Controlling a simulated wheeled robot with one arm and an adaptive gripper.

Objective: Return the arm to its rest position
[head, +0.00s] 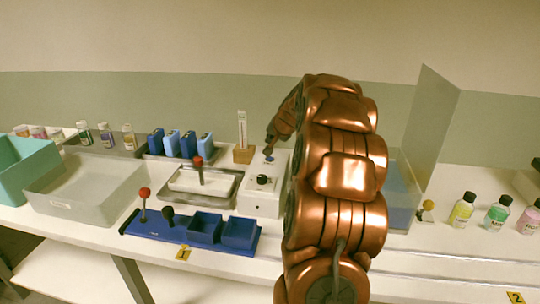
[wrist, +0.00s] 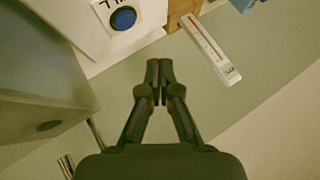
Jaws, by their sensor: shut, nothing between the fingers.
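My copper-coloured arm (head: 345,175) rises through the middle of the head view, and its far end bends back to the left. My gripper (wrist: 159,92) is shut and empty in the wrist view, with its dark fingertips together. In the head view my gripper (head: 269,154) is small, dark and partly hard to make out, over the white box with the blue button. The blue button (wrist: 123,18) shows at the top of the wrist view, apart from the fingertips.
The white box (head: 258,199) with a black knob stands left of my arm. A thermometer on a wooden block (head: 244,154) is behind it. A clear upright panel (head: 430,125) and several bottles (head: 462,209) stand right.

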